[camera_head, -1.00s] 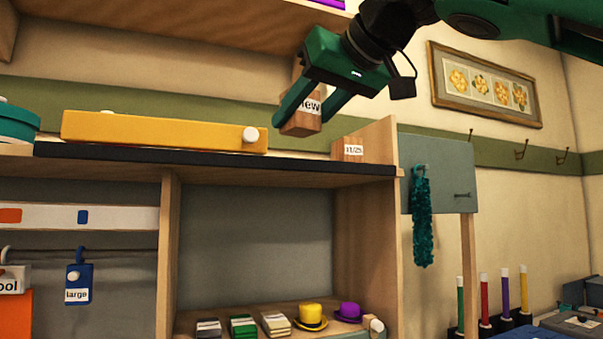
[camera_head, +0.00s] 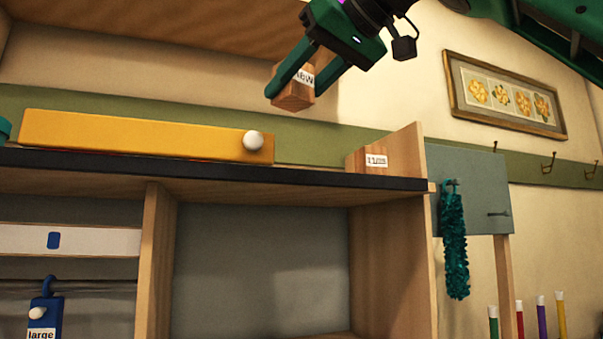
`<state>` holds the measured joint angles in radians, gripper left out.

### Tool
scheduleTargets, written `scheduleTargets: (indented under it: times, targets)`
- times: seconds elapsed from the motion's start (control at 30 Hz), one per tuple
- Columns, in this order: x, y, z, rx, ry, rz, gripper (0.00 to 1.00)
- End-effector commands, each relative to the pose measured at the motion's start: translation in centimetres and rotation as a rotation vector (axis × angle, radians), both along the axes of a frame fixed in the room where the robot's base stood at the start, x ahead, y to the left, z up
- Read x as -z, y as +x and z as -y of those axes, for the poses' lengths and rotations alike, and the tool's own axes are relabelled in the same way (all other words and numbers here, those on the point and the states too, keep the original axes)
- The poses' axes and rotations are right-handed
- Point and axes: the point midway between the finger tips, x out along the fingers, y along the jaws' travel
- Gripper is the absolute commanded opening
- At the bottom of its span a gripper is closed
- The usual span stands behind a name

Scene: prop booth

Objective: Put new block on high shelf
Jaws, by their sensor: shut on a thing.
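My green gripper (camera_head: 292,84) is shut on a wooden block (camera_head: 294,94) with a white label; the visible letters seem to end in "ew", and a finger hides the rest. The block is tilted and held in the air above the black-edged shelf top (camera_head: 220,170). A higher wooden shelf (camera_head: 190,25) shows from below at the top left; its upper surface is out of view. Another wooden block (camera_head: 362,162) with a label that may read "11/25" sits on the black-edged shelf at the right, by an upright end panel.
A yellow box (camera_head: 140,135) with a white knob lies along the black-edged shelf. A grey board (camera_head: 480,185) with a teal garland (camera_head: 454,240) stands to the right. A framed flower picture (camera_head: 505,95) and hooks are on the wall.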

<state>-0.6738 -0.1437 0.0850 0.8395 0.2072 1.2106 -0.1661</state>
Motion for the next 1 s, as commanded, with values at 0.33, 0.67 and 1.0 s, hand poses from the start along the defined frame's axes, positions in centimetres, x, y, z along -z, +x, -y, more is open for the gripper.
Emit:
scheduleTargets:
  times: [0.33, 0.67, 1.0]
  targets:
    - [1.6, 3.0, 1.0, 0.008, 0.001, -0.003, 0.17]
    - [3.8, 6.6, 1.8, 0.009, 0.001, -0.004, 0.17]
    - [5.7, 10.0, 2.5, 0.009, 0.001, -0.004, 0.17]
